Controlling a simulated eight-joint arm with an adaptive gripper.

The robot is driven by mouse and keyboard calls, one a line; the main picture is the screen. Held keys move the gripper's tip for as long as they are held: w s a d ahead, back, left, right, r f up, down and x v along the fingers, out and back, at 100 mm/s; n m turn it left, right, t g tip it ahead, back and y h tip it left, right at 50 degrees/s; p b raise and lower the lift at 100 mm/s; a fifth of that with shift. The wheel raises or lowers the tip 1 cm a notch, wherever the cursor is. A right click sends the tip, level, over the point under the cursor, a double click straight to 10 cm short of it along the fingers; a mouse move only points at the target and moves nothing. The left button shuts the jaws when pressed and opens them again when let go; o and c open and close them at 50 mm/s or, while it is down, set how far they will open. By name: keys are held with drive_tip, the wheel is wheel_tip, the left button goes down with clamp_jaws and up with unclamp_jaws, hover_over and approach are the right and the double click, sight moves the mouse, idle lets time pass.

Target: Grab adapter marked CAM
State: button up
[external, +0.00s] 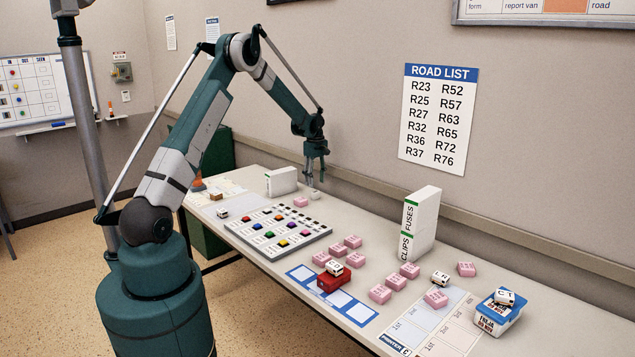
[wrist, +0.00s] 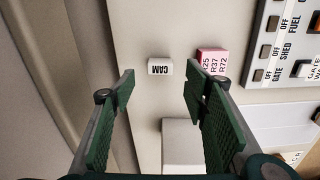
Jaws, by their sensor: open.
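The adapter marked CAM (wrist: 160,68) is a small white block on the desk; its label reads upside down in the wrist view. In the external view it is a small white piece (external: 313,196) under my gripper (external: 315,184), near the wall side of the desk. In the wrist view my gripper (wrist: 159,82) is open, with its green fingers apart and empty. The adapter appears between and slightly beyond the fingertips, untouched. The exact height of the fingertips above it is hard to tell.
A pink block (wrist: 212,60) lies close to the adapter, by the right finger. A switch panel (external: 277,232) is in front. A white box (external: 282,181) stands to the left.

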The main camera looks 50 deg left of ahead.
sight(316, 192)
drive_tip(key=shift+f, duration=0.1)
drive_tip(key=shift+f, duration=1.15)
drive_tip(key=shift+f, duration=0.15)
drive_tip(key=shift+d+f, duration=0.1)
drive_tip(key=shift+f, duration=2.4)
drive_tip(key=c, duration=0.9)
